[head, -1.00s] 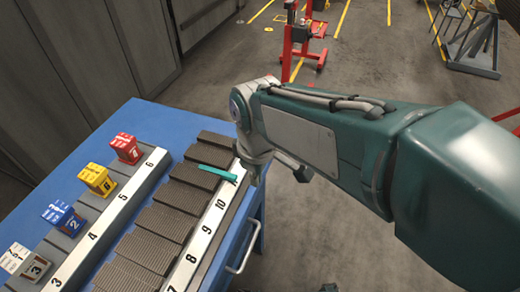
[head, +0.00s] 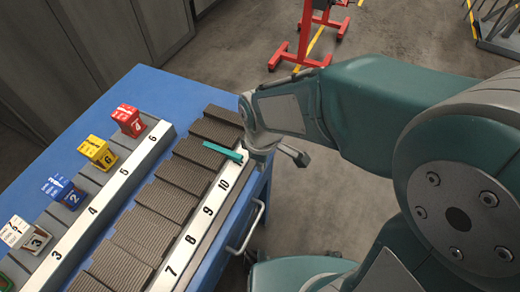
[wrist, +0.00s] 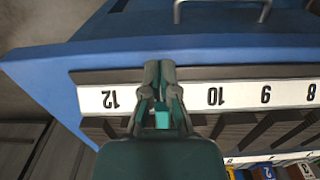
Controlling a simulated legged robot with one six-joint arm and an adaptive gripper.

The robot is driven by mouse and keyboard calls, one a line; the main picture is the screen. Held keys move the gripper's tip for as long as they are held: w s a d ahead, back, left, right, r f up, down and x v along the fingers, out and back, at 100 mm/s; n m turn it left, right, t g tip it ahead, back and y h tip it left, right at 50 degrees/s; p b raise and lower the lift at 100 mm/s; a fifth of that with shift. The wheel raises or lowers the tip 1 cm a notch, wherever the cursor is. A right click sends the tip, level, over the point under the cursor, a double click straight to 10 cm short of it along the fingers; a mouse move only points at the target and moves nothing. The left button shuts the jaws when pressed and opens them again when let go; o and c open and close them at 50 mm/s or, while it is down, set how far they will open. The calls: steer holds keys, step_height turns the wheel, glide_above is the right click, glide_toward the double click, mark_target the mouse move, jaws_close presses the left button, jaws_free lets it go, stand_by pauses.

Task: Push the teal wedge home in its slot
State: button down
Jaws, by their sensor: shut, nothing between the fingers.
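The teal wedge (head: 223,151) is a thin bar lying between dark ribbed blocks in the right-hand row, just beyond the number 10. Its near end reaches the white numbered strip (head: 195,232). In the wrist view only a small teal patch of the wedge (wrist: 162,119) shows between my finger links. My gripper (wrist: 160,70) is shut and empty, with its fingertips over the strip between 12 and 10, hiding the label there. In the head view my arm end is beside the wedge's near end; contact cannot be told.
A metal handle (head: 250,230) sticks out from the bench's right side. A red stand (head: 302,50) is on the floor behind.

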mark_target(239, 156)
steer(key=shift+w+a+f, duration=0.1)
steer(key=shift+w+a, duration=0.15)
steer(key=shift+a, duration=0.4)
steer(key=shift+w+a+f, duration=0.1)
steer(key=shift+w+a, duration=0.15)
steer(key=shift+a, duration=0.35)
steer(key=shift+w+a+f, duration=0.1)
steer(key=shift+w+a, duration=0.15)
steer(key=shift+a, duration=0.4)
steer(key=shift+w+a, duration=0.25)
steer(key=shift+a, duration=0.3)
steer(key=shift+w+a, duration=0.2)
steer(key=shift+a, duration=0.3)
steer(key=shift+d, duration=0.15)
